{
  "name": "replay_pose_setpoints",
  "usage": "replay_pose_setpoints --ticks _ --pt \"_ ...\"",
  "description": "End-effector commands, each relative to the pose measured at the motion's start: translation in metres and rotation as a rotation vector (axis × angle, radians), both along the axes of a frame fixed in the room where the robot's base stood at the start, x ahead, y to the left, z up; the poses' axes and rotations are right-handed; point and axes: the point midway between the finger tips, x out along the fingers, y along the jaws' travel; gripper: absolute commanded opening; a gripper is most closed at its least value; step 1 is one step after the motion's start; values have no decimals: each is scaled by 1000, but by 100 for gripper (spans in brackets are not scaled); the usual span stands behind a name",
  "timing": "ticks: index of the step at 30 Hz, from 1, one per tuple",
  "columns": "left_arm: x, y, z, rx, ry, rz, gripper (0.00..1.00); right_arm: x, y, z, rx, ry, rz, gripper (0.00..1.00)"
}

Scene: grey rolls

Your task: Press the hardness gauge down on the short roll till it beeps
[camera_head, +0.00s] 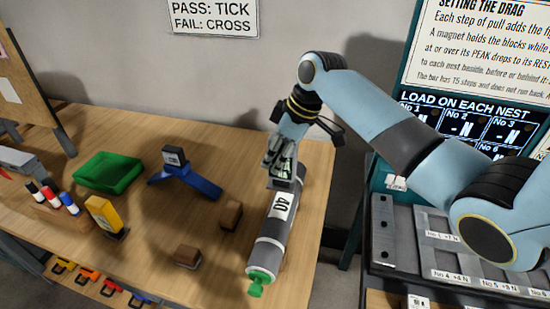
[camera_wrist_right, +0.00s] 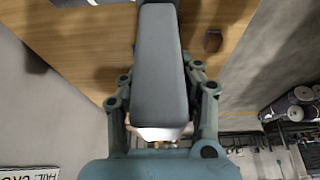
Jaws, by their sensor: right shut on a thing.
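The roll (camera_head: 270,240) is grey with a white label reading 40 and a green end piece at its near end. It lies on the table, pointing away from me. In the right wrist view a long plain grey body (camera_wrist_right: 160,65) with a pale end lies between the fingers. I cannot tell whether the gauge touches the roll. My left gripper is not in view.
On the table (camera_head: 130,145) are a green tray (camera_head: 108,172), a blue stand with a dark box (camera_head: 187,178), a yellow block-like thing (camera_head: 103,213), capped markers (camera_head: 52,197), and two brown blocks (camera_head: 231,215) (camera_head: 188,257) left of the roll. A teal load station (camera_head: 425,245) stands right.

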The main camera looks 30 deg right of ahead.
Motion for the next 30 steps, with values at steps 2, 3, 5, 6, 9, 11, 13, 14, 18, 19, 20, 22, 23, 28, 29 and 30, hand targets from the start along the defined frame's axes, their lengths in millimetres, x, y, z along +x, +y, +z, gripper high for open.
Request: replay_pose_setpoints --ticks 2,3,5,6,9,11,13,14,18,19,20,22,23,28,29,30 --pt "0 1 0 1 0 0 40 0 0 0 0 -1 0 0" --pt "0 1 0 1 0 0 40 0 0 1 0 -1 0 0" --pt "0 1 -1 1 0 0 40 0 0 -1 0 -1 -1 0" --pt "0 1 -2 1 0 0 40 0 0 -2 0 -1 -1 0" --pt "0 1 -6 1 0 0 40 0 0 -8 0 -1 -1 0" --pt "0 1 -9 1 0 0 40 0 0 -13 1 -1 -2 0" --pt "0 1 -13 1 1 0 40 0 0 -21 1 -1 -2 0" --pt "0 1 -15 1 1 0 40 0 0 -24 0 0 -2 0" --pt "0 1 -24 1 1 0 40 -1 0 -40 0 0 -1 0" --pt "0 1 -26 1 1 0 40 0 0 -44 0 0 -1 0" --pt "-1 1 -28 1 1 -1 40 0 0 -47 0 0 -1 0" --pt "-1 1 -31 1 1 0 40 -1 0 -52 0 0 -1 0" --pt "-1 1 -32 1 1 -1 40 -1 0 -54 0 0 -1 0" --pt "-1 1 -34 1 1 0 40 0 0 -58 -1 -1 -2 0" --pt "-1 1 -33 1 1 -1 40 0 0 -58 -1 -1 -2 0" --pt "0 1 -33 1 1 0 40 0 0 -58 -1 -1 -2 0"
